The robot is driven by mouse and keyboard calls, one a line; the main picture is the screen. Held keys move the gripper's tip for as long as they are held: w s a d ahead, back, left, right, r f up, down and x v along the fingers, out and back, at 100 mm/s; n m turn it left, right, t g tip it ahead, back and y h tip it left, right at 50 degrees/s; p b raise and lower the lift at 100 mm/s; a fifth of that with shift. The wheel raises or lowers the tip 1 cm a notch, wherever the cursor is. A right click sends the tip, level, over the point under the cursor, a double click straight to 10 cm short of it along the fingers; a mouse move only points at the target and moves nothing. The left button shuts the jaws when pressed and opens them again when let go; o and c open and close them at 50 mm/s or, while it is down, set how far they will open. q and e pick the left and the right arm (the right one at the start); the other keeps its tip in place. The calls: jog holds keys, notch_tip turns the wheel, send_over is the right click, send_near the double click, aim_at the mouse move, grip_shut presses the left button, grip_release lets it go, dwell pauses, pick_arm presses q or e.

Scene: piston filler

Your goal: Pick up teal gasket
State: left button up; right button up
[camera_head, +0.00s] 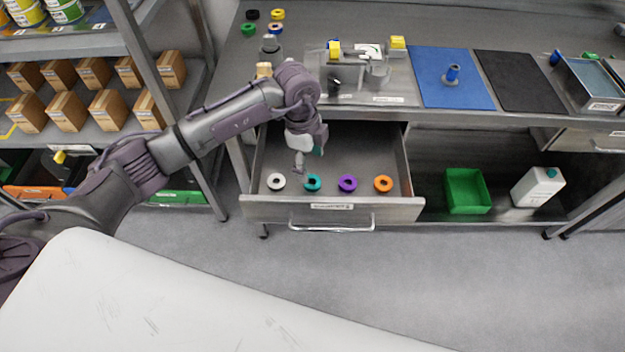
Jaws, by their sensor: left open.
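The teal gasket (313,182) is a small ring lying in the open metal drawer (331,210). A white gasket (276,181) lies to its left. A purple gasket (347,184) and an orange gasket (383,183) lie to its right, all in one row near the drawer front. My left gripper (299,168) is open over the drawer, pointing down, a little behind and left of the teal gasket in the picture. It looks empty and apart from the gasket; its exact height is hard to tell. My right gripper is not in view.
The worktop (440,33) above the drawer holds a machine, a blue mat (450,92) and a black mat (520,95). A green bin (467,190) and white canister (538,187) stand on the lower shelf. Shelves with several cardboard boxes (110,110) stand at left.

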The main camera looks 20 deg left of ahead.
aim_at(312, 181)
pick_arm(q)
notch_tip(312, 181, down, 3)
jog(key=shift+w+f, duration=0.1)
jog(key=shift+f, duration=0.1)
jog(key=f, duration=0.3)
jog(key=shift+w+f+p, duration=0.2)
jog(key=shift+f+p, duration=0.1)
jog(key=shift+f, duration=0.2)
jog(key=shift+c, duration=0.3)
jog(key=c, duration=0.8)
jog(key=shift+c, duration=0.9)
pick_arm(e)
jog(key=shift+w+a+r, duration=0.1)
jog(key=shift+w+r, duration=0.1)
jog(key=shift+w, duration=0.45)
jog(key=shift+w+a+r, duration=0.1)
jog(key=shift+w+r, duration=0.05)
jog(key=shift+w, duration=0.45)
